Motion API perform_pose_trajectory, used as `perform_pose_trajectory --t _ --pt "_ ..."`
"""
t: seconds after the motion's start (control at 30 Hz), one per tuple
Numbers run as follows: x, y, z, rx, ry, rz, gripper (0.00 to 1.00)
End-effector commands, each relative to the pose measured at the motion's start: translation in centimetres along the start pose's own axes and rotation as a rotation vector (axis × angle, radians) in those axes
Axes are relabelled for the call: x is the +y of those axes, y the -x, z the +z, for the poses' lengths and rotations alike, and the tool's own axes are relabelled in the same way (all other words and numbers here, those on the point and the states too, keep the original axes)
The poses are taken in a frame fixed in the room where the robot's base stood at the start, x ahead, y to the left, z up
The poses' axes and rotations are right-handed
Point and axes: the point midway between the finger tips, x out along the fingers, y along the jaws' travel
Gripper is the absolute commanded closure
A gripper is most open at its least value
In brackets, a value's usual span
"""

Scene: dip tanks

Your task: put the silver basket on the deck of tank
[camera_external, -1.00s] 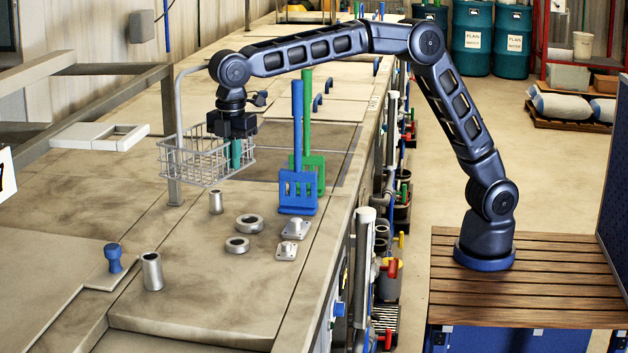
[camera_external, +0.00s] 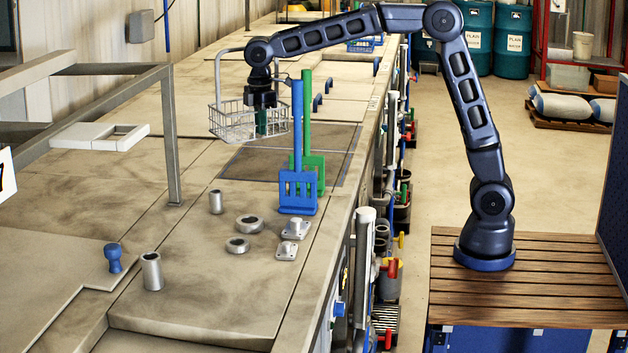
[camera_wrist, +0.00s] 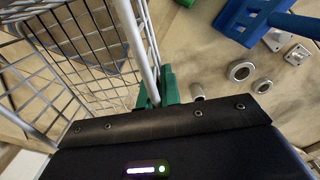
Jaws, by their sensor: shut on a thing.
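The silver wire basket (camera_external: 230,122) hangs in the air above the tank deck (camera_external: 240,188), with its tall handle up. My gripper (camera_external: 262,122) has green fingers, set at the basket's right side in the external view. In the wrist view the green fingertips (camera_wrist: 158,90) are shut on a light upright bar of the basket (camera_wrist: 75,50). The basket looks roughly level. A dark square panel (camera_external: 285,155) outlined in blue lies in the deck below and to the right of it.
Blue (camera_external: 297,190) and green (camera_external: 314,172) paddles stand upright near the basket. Metal rings (camera_external: 249,223), flanged fittings (camera_external: 295,229) and cylinders (camera_external: 152,271) sit on the nearer deck. A metal frame (camera_external: 170,135) stands at left. A blue crate (camera_external: 362,45) is far back.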

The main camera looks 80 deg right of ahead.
Motion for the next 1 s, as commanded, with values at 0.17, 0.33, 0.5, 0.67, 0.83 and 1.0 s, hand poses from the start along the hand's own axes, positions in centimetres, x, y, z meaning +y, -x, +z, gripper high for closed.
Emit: perform_pose_trajectory --t 0.17,0.33,0.5,0.67,0.83,1.0 --pt "5.8 1.0 4.9 0.002 -0.223 0.001 1.00" --pt "10.8 2.6 8.9 0.001 -0.450 0.002 1.00" --pt "14.2 4.2 11.9 0.001 -0.618 0.001 1.00" --pt "15.9 4.9 13.4 0.002 -0.700 0.001 1.00" --pt "16.3 3.8 13.8 -0.001 -0.724 -0.001 1.00" --pt "16.2 0.4 13.8 -0.003 -0.722 -0.001 1.00"
